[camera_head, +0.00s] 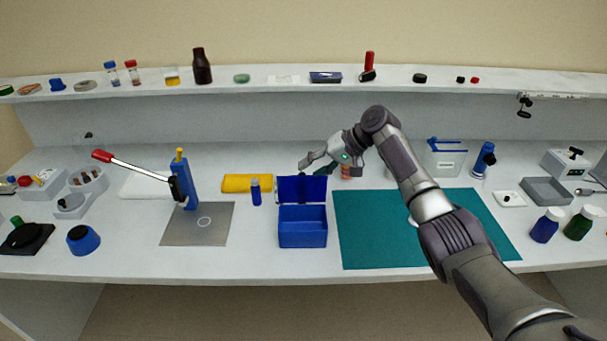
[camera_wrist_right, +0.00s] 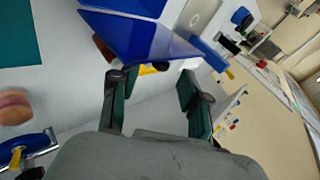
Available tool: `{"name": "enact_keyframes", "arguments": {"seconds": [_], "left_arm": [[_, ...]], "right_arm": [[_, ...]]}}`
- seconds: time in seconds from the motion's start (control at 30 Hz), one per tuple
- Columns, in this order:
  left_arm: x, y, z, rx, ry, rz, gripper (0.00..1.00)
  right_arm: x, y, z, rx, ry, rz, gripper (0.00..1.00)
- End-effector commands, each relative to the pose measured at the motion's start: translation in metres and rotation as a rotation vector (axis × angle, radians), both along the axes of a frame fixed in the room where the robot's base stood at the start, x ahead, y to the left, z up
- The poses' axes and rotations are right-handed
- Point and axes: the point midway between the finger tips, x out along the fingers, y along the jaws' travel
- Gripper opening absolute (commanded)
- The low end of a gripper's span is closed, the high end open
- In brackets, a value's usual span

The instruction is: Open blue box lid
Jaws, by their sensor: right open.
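The blue box (camera_head: 303,228) stands on the bench just left of the green mat. Its blue lid (camera_head: 301,189) is raised about upright along the back edge, so the box is open. My right gripper (camera_head: 313,165) is behind and just above the lid's top right part, with its fingers apart. In the right wrist view the lid (camera_wrist_right: 145,38) lies just beyond the open fingertips (camera_wrist_right: 152,76), with nothing held between them. I cannot tell whether a finger touches the lid. My left gripper is not in view.
A small blue bottle (camera_head: 255,192) and a yellow cloth (camera_head: 246,183) are close on the left. An orange-topped item (camera_head: 346,172) stands near my gripper. A shelf (camera_head: 300,83) with small items runs above.

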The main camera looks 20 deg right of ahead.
Motion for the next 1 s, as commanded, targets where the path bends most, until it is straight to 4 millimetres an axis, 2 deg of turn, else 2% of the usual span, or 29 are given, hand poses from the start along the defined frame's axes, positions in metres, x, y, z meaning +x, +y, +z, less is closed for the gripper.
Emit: {"name": "enact_keyframes", "arguments": {"seconds": [0.2,0.4,1.0], "left_arm": [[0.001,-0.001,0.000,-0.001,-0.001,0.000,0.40],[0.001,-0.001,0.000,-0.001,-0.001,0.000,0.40],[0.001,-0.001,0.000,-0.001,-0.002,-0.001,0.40]], "right_arm": [[-0.016,-0.031,0.033,-0.002,-0.002,-0.003,0.46],[-0.024,-0.046,0.050,-0.001,-0.002,-0.002,0.46],[-0.026,-0.049,0.053,0.000,-0.001,-0.001,0.46]]}}
